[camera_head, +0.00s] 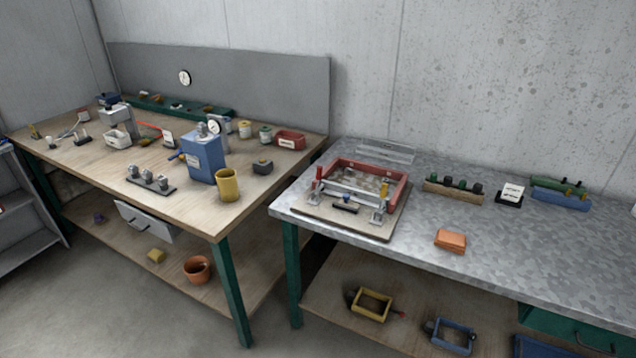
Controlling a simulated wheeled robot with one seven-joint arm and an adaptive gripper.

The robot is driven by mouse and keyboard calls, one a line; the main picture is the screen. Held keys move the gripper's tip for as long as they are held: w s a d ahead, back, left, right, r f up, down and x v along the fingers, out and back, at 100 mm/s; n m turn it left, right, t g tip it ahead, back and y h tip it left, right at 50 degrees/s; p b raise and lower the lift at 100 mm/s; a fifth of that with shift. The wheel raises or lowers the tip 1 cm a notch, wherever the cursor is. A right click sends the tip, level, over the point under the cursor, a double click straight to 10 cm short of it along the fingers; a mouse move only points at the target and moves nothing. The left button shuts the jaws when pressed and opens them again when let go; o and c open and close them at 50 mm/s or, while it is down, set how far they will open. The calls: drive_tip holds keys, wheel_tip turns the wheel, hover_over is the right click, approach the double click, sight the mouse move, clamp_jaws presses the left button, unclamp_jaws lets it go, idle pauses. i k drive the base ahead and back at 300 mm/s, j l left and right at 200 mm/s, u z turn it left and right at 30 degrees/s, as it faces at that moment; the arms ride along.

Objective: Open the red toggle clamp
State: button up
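The red toggle clamp (316,190) stands at the left front corner of a wooden board on the metal-topped table. Its red handle looks roughly upright; it is too small to tell whether its arm presses on anything. A second clamp with a yellow handle (382,200) stands at the board's right front corner. My gripper is not in view.
An orange block (450,240) lies on the metal tabletop (510,255), which is clear around it. A rack of dark knobs (453,192) and a blue rack (560,200) stand behind. On the left, a wooden table (95,165) holds a blue can (203,158) and yellow cup (228,185).

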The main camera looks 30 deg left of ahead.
sight(319, 176)
drive_tip(key=i+j, duration=0.35)
drive_tip(key=j, duration=0.2)
drive_tip(key=i+j, duration=0.35)
drive_tip(key=j, duration=0.15)
drive_tip(key=i+j, duration=0.35)
drive_tip(key=j, duration=0.2)
drive_tip(key=i+j, duration=0.4)
drive_tip(key=j, duration=0.15)
drive_tip(key=i+j, duration=0.35)
drive_tip(key=j, duration=0.15)
drive_tip(key=k+j+u, duration=0.05)
